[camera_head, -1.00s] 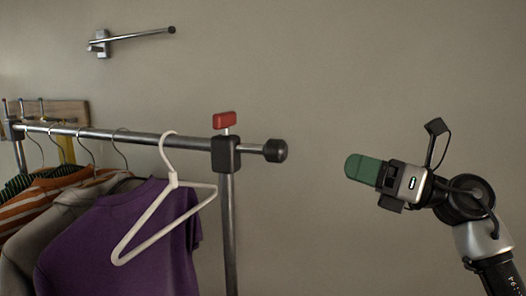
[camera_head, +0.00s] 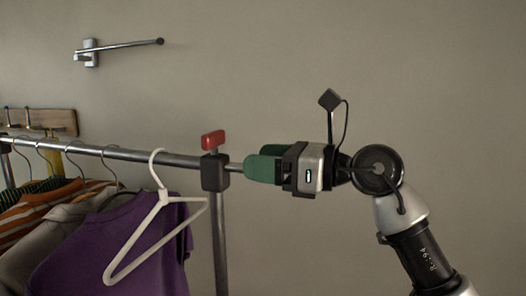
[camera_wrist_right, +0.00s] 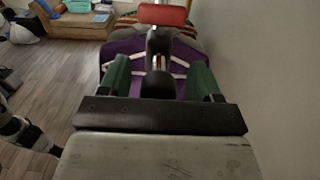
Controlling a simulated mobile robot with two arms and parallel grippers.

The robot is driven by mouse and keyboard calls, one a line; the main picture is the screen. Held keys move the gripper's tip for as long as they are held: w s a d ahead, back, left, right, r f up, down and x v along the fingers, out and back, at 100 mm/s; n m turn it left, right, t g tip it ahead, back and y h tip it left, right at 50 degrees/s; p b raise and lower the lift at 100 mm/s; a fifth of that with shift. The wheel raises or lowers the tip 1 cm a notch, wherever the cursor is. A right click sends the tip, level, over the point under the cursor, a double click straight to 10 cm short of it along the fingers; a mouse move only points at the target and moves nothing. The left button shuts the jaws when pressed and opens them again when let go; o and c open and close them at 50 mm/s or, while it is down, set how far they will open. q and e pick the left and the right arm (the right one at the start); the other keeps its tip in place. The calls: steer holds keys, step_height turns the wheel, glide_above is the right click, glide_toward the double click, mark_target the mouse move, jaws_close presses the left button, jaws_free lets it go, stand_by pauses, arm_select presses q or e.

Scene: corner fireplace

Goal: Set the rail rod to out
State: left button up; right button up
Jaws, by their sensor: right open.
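The rail rod (camera_head: 234,167) sticks out to the right of the black clamp block (camera_head: 215,172) at the rack's right post. A red handle (camera_head: 213,141) stands on top of the block. My right gripper (camera_head: 264,165), with green fingers, is open at the rod's end. In the right wrist view, the rod's black end knob (camera_wrist_right: 158,85) lies between the two open fingers (camera_wrist_right: 160,78), with gaps on both sides. In the head view the fingers hide the knob. The red handle also shows in the right wrist view (camera_wrist_right: 162,15).
A white hanger (camera_head: 140,235) hangs on the rail left of the clamp, with a purple shirt (camera_head: 85,255) and other clothes. A wall arm (camera_head: 120,46) is at upper left. The wall right of the rack is bare.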

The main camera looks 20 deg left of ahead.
steer(key=shift+a, duration=0.25)
jaws_close()
steer(key=shift+d+f, duration=0.1)
steer(key=shift+d, duration=0.3)
steer(key=d+b, duration=0.7)
steer(key=d, duration=1.8)
steer(key=shift+s+d, duration=0.25)
steer(key=shift+s, duration=0.2)
